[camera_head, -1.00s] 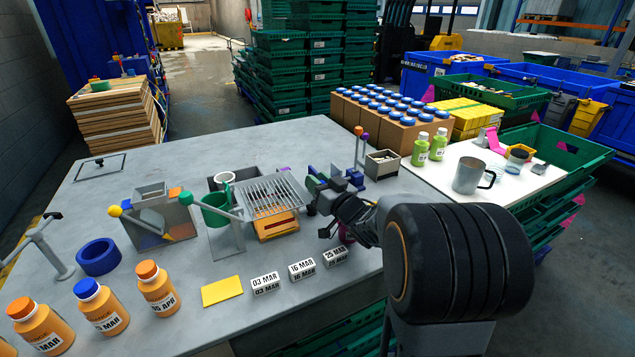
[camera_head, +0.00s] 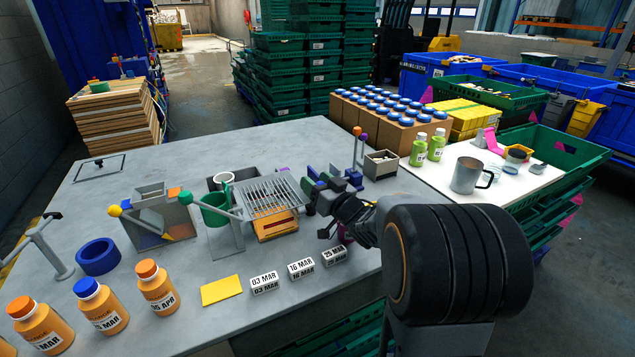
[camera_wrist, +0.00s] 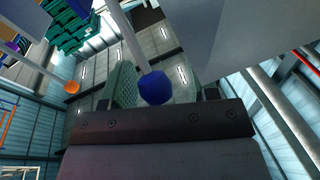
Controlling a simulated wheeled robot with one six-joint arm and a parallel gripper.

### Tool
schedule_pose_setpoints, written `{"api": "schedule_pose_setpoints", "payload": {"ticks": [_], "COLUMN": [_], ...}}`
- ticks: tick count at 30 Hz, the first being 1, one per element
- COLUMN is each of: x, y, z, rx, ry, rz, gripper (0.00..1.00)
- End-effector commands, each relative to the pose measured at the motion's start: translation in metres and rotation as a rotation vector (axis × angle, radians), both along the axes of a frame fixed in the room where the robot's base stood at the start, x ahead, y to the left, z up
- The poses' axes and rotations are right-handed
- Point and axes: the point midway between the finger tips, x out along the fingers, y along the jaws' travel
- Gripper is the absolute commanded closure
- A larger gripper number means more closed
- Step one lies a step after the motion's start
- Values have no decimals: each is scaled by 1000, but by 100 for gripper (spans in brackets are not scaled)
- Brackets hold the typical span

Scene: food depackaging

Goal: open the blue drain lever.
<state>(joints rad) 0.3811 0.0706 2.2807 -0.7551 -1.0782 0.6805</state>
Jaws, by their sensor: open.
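The blue drain lever shows in the wrist view as a round blue knob (camera_wrist: 156,88) on the end of a pale rod. My gripper (camera_head: 318,186) is open at the right side of the metal grate on the table. In the wrist view the knob appears in front of the jaws, beside a green textured finger pad (camera_wrist: 124,84). I cannot tell whether it touches a finger. In the head view, my gripper and wrist largely cover the lever area.
The slotted metal grate (camera_head: 270,197) stands left of my gripper. Behind it are an upright stand with an orange knob (camera_head: 358,131) and a small bin (camera_head: 381,164). Date blocks (camera_head: 301,269) lie in front.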

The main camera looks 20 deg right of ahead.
Motion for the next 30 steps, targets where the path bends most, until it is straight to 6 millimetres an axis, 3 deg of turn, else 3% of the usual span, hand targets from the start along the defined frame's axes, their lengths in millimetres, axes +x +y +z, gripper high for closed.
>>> {"api": "schedule_pose_setpoints", "payload": {"ticks": [5, 9, 19, 26, 27, 30], "x": [0, 0, -53, -98, -100, -107], "y": [0, 1, 9, 14, 15, 16], "z": [12, 39, 104, 118, 109, 111], "rx": [0, -1, -2, 0, -4, -4], "ry": [-1, -4, -3, -2, -6, -7], "rz": [1, 1, 1, 0, 4, 5], "gripper": [46, 46, 46, 46, 46, 46]}}
